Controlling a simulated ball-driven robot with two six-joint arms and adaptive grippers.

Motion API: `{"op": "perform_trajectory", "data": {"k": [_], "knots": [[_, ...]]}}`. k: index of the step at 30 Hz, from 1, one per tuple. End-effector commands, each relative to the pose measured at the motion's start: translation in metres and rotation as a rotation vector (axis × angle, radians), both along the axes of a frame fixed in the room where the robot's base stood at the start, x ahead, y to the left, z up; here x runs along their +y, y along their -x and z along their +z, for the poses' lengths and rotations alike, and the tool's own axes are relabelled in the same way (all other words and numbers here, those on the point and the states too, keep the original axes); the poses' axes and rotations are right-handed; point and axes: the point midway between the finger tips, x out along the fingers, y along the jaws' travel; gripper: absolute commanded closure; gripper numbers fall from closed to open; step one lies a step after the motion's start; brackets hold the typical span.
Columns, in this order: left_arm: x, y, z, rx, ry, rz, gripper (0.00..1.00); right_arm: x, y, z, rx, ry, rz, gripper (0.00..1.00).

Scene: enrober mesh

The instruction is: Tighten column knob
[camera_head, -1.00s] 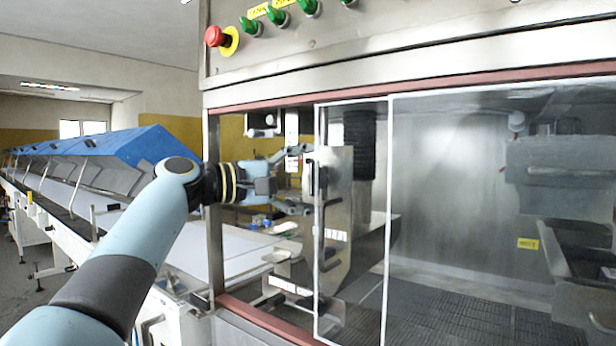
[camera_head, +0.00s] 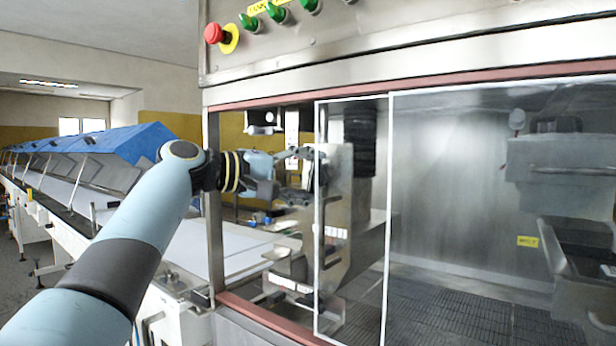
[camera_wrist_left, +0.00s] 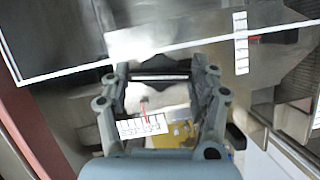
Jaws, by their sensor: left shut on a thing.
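The steel column (camera_head: 345,225) stands behind the clear sliding panel, inside the machine opening. My left gripper (camera_head: 312,174) reaches in through the gap left of the panel, its fingertips at the column's left edge. It is shut on a dark piece there, which looks like the column knob (camera_head: 321,172); the fingers and panel frame hide most of it. In the left wrist view the gripper (camera_wrist_left: 161,75) has a finger on each side of this dark piece, against the column's steel face. My right gripper is not in view.
The white-edged clear panel (camera_head: 386,250) stands close to the fingers. Two white scales with red marks, one (camera_wrist_left: 143,128) and another (camera_wrist_left: 241,45), show in the left wrist view. A red emergency button (camera_head: 214,33) is above.

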Motion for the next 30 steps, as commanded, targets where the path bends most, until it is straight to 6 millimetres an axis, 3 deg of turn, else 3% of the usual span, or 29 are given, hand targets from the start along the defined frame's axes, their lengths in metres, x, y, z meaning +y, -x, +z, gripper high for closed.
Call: {"op": "perform_trajectory", "data": {"k": [4,11,12,18,26,30], "knots": [[0.000,0.000,0.000,-0.075,-0.107,-0.001,0.72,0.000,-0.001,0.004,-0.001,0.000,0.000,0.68],[0.000,0.000,-0.002,-0.076,-0.112,-0.002,0.72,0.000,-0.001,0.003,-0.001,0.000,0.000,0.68],[0.000,0.000,-0.002,-0.076,-0.112,-0.002,0.39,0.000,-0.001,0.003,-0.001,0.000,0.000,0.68],[0.000,0.000,-0.001,-0.076,-0.109,-0.001,0.15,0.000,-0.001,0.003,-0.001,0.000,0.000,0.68],[0.001,0.001,0.000,-0.077,-0.108,0.000,0.15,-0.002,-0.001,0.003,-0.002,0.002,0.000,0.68],[0.011,0.006,0.001,-0.078,-0.110,0.002,0.15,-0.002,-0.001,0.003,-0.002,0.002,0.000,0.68]]}}
